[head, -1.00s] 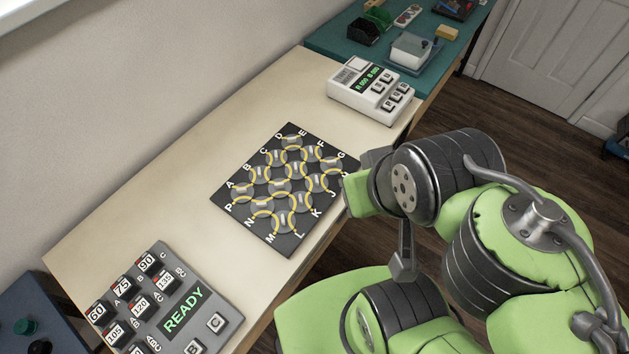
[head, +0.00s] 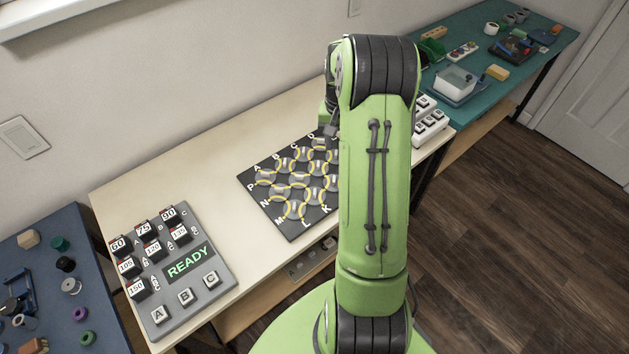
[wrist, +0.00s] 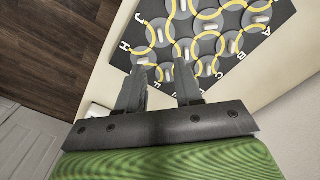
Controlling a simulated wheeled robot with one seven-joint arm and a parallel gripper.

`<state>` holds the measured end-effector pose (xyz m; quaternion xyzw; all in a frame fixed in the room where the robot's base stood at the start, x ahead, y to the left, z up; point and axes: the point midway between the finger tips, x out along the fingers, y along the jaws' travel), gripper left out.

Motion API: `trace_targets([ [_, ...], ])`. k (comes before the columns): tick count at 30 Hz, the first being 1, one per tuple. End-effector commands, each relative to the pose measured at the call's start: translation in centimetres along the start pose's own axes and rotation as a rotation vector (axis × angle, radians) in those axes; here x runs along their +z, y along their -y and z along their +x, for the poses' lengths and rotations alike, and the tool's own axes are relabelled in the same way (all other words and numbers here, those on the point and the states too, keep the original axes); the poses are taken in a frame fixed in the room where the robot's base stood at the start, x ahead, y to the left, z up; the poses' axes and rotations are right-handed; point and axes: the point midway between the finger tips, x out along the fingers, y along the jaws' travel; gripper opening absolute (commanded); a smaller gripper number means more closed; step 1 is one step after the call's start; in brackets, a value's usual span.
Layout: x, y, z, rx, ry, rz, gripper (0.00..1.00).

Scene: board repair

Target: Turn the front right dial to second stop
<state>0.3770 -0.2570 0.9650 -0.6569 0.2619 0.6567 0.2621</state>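A dark board (head: 286,228) with several round discs, yellow arcs and letters around its edge lies on the pale bench. Each disc bears a short light bar. I cannot tell whether one of these discs is the front right dial; nothing is labelled as such. My arm hides the board's right side in the head view. My gripper (wrist: 160,82) is open and empty, its two fingers apart over the board's lettered edge in the wrist view. I cannot tell its height above the board. In the head view the gripper is mostly behind my arm.
A grey panel (head: 212,297) with several numbered keys reads READY at the bench's front left. A white keypad device (head: 432,124) is partly hidden behind my arm. A blue table (head: 50,290) at left and a teal table (head: 455,117) at back hold small objects.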

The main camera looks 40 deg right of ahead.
Motion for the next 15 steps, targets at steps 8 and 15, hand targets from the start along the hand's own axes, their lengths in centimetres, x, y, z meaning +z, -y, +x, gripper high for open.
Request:
trace_targets([
  [8,0.1,0.0,5.2,0.000,0.006,0.000,0.35],
  [15,0.1,0.0,11.3,0.000,0.005,-0.001,0.35],
])
